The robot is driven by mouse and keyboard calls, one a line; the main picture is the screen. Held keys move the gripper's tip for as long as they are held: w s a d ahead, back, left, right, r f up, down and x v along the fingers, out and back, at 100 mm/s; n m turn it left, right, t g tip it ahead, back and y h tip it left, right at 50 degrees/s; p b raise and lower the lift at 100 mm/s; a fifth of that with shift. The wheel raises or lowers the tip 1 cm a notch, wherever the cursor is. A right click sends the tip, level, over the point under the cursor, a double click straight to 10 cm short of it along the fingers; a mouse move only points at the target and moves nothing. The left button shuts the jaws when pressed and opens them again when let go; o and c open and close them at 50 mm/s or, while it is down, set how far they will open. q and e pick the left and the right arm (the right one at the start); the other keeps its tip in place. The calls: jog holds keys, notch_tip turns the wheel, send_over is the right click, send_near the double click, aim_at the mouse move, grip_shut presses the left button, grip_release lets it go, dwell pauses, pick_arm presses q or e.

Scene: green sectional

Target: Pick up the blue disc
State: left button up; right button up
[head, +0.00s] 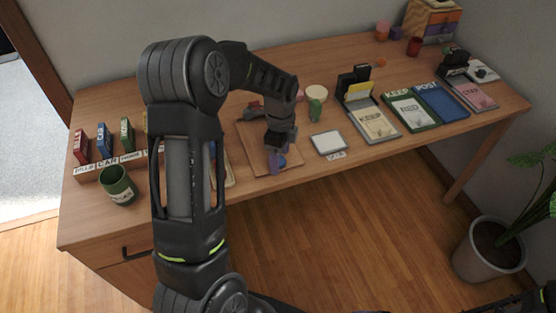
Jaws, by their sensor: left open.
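A small blue disc (282,161) lies on a wooden board (250,140) near the middle of the desk; only part of it shows. My left gripper (279,146) points down over the board, right at the disc, and is open. A purple piece (273,162) shows just left of the disc, under the gripper. The gripper hides much of this spot, and I cannot tell whether its fingers touch the disc. My right gripper is not in view; only dark arm parts show at the lower right corner.
A green cup (118,186) and a rack of small coloured boxes stand at the desk's left. A white-topped pad (328,143) lies right of the board. A green figure (316,108) stands behind it. KEEP and POST trays (440,104) are at the right. A potted plant (490,250) stands on the floor.

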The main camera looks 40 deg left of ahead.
pick_arm(q)
jog(key=shift+f, duration=0.25)
dwell(0.4)
jog(key=c, duration=1.4)
